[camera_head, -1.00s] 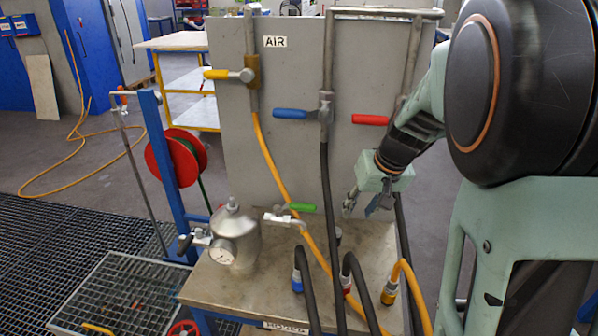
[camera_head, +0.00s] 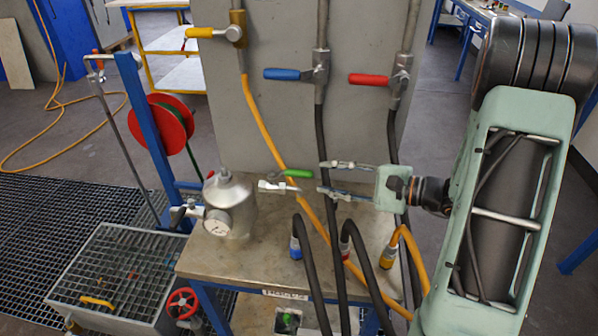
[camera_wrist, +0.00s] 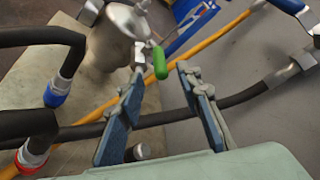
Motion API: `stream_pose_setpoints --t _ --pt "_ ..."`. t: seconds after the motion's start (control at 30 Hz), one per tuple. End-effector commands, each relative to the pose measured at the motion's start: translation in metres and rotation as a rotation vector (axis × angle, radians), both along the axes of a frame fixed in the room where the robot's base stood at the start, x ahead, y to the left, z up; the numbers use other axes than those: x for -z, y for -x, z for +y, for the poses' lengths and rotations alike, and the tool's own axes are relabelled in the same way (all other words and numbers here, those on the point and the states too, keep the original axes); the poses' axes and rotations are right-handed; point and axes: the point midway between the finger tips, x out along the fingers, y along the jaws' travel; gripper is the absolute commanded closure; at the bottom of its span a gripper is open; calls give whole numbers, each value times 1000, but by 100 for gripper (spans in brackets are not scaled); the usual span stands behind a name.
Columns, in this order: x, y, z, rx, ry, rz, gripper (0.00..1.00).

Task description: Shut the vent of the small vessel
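The small vessel (camera_head: 230,205) is a silver pot with a round gauge, standing on the left of the metal bench top. It also shows in the wrist view (camera_wrist: 115,38). A small valve with a green lever (camera_head: 298,173) sits at its right side, and the lever points right, towards my gripper. The green lever (camera_wrist: 160,62) also shows in the wrist view. My gripper (camera_head: 320,178) is open and empty, with its fingers pointing left. In the wrist view the lever lies just beyond the gap between the fingertips (camera_wrist: 160,80). I see no contact.
A grey panel behind carries yellow, blue (camera_head: 288,74) and red (camera_head: 369,79) levers. Another valve (camera_head: 183,212) is on the vessel's left. A grated tray (camera_head: 115,275) stands lower left.

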Motion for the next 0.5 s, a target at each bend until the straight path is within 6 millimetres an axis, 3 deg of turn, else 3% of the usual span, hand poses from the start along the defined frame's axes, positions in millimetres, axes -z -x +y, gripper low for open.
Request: stream_pose_setpoints --t 0.3,0.5 --pt "12 -29 53 -5 2 2 68" --pt "17 -39 69 -3 3 1 68"
